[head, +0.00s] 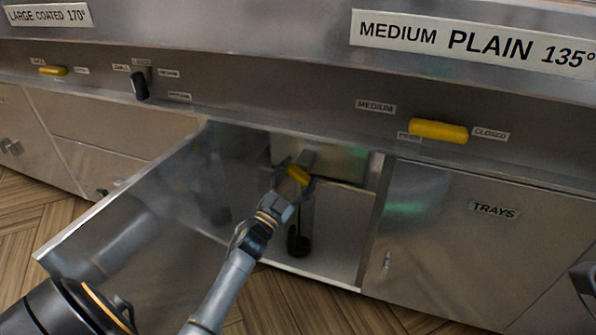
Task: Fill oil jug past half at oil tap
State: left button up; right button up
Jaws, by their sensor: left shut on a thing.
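My left gripper (293,184) reaches into an open cabinet below the counter. It is shut on a yellow tap handle (298,174) at the end of a short grey pipe (308,157). A vertical grey pipe (307,215) runs down below it, partly behind the gripper. A dark round thing (298,243) is at the bottom of the cabinet; I cannot tell whether it is the oil jug. No oil level or flow can be made out. My right gripper is not clearly in view.
The open steel door (130,235) stands out on the left of the cabinet. A closed panel marked TRAYS (495,209) is on the right. Yellow levers (438,131) and a black knob (140,87) are on the counter front. Wooden floor (290,300) lies below.

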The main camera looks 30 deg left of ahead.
dwell(0.4)
pick_arm(q)
jog(key=o, duration=1.2)
jog(key=shift+c, duration=0.2)
jog(key=v, duration=1.2)
